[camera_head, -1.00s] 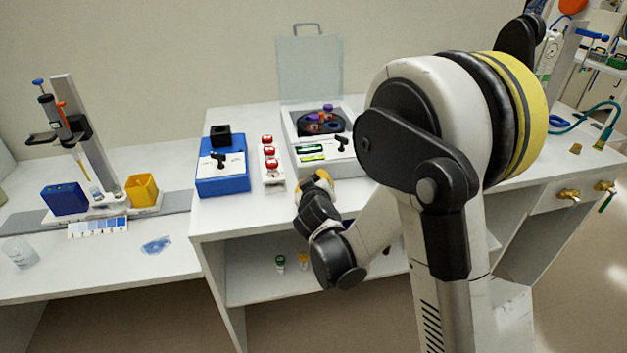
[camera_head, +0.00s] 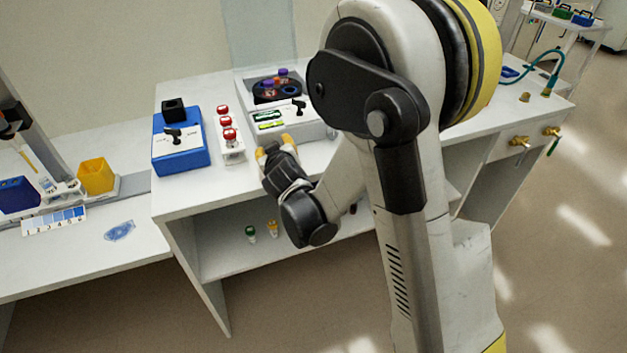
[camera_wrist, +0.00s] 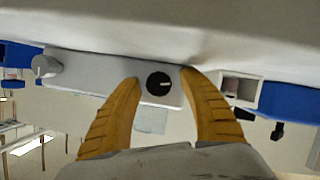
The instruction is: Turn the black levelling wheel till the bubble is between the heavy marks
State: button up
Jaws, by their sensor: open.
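A black round wheel (camera_wrist: 159,83) with a pale line across it sits on a white face in the wrist view. My gripper (camera_wrist: 161,90) is open, its two yellow fingers on either side of the wheel. I cannot tell whether they touch it. In the head view my gripper (camera_head: 274,147) is at the front of the white centrifuge (camera_head: 318,130), and the wheel cannot be made out there. Two green strips (camera_head: 269,120) show on the centrifuge's front panel. I cannot make out a bubble or heavy marks.
Small capped vials (camera_head: 272,229) stand on the shelf below. A pale knob (camera_wrist: 45,66) is left of the wheel in the wrist view.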

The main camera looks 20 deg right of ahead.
jog(key=m+y, duration=0.2)
jog(key=shift+d+m, duration=0.15)
jog(key=shift+m, duration=0.25)
jog(key=shift+s+r, duration=0.25)
jog(key=shift+s, duration=0.1)
jog(key=p+v, duration=0.3)
jog(key=v, duration=0.7)
jog(key=shift+s+d+r+p, duration=0.15)
jog(key=shift+s+r+p, duration=0.1)
jog(key=shift+p, duration=0.05)
jog(key=s+d+r+g+b, duration=0.1)
jog(key=s+r+g, duration=0.1)
jog(key=s, duration=0.7)
jog(key=s+d+r+g+b, duration=0.1)
jog(key=s+r+g, duration=0.1)
jog(key=s, duration=0.8)
jog(key=shift+s+d+g, duration=0.15)
jog(key=shift+g, duration=0.75)
